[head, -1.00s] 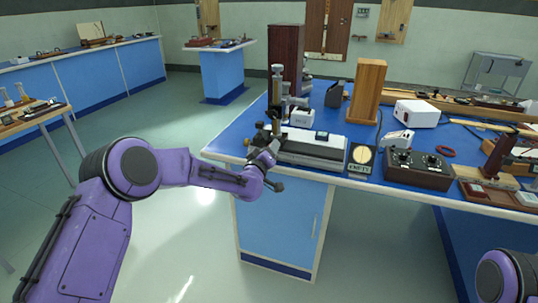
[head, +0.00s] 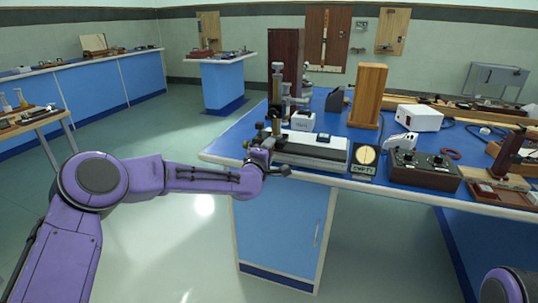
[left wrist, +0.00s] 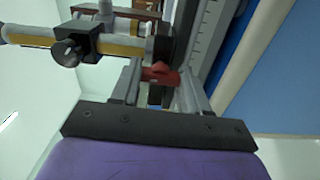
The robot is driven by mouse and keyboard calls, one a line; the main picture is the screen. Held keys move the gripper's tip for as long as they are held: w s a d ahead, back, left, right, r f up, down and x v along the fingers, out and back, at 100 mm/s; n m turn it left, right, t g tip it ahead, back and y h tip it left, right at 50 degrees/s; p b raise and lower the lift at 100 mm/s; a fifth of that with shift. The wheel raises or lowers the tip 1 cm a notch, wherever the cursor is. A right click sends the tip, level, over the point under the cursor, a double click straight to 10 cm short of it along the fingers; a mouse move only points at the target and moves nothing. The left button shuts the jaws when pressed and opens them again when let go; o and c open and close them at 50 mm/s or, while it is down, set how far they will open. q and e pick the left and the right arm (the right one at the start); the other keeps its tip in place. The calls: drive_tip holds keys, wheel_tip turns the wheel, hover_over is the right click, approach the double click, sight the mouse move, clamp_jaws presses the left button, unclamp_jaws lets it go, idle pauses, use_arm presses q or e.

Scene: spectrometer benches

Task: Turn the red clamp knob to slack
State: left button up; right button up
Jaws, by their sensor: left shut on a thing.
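The red clamp knob (left wrist: 160,73) shows in the left wrist view, between the fingers of my left gripper (left wrist: 163,85), which is shut on it. In the head view the left gripper (head: 264,150) is at the left front end of the grey and white instrument (head: 310,152), near the bench edge. The knob itself is hidden there by the gripper and wrist. A brass rod with a dark thumbscrew (left wrist: 67,52) lies close beside the knob in the left wrist view. My right gripper is not seen; only a purple part of that arm shows at the lower right.
A wooden block (head: 367,95) stands farther back. The floor left of the bench is clear.

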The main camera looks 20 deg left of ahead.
use_arm(q)
drive_tip(key=shift+n, duration=0.3)
idle(0.4)
drive_tip(key=o, duration=1.1)
drive_tip(key=shift+c, duration=0.2)
drive_tip(key=s+b, duration=0.1)
drive_tip(key=s, duration=0.9)
drive_tip(key=shift+s+a, duration=0.2)
drive_tip(key=shift+s, duration=0.1)
